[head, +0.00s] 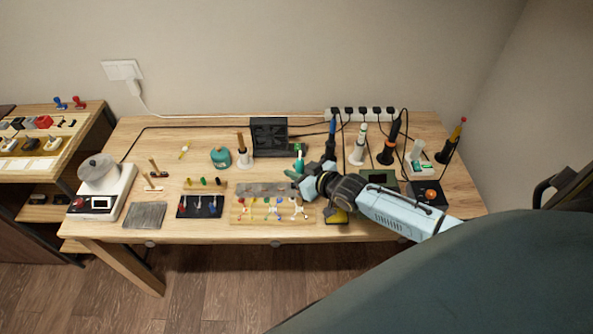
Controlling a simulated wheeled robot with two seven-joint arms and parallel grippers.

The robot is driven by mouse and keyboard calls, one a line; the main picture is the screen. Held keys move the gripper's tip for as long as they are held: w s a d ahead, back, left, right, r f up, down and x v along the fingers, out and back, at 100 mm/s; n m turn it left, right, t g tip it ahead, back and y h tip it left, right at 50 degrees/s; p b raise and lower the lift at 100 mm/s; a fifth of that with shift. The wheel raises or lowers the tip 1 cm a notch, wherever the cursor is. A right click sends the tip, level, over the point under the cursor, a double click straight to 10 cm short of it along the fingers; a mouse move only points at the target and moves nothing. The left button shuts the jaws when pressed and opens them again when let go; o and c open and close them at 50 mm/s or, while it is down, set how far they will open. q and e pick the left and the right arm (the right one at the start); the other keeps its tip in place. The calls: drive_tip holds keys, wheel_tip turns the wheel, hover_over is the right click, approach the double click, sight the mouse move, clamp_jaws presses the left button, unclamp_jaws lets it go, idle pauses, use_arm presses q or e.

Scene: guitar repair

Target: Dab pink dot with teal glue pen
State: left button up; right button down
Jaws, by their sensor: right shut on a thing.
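My right gripper (297,176) reaches in from the right over the middle of the workbench. It is shut on the teal glue pen (299,163), which stands roughly upright at the fingertips. The pen's lower part is hidden by the fingers. Just in front of the gripper lies a light wooden board (238,217) with a grey strip and several small coloured marks and parts on it. The pink dot is too small to pick out with certainty. My left gripper is not in view.
A black fan box (269,134) stands behind the gripper. Several pens and tools stand in holders along the right, including a white one (358,145). A scale with a pot (98,173) stands far left.

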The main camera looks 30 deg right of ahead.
drive_tip(key=shift+d, duration=0.15)
drive_tip(key=d+r+b, duration=0.1)
drive_tip(key=d+r, duration=0.1)
drive_tip(key=d, duration=0.5)
drive_tip(key=shift+d, duration=0.4)
idle(0.3)
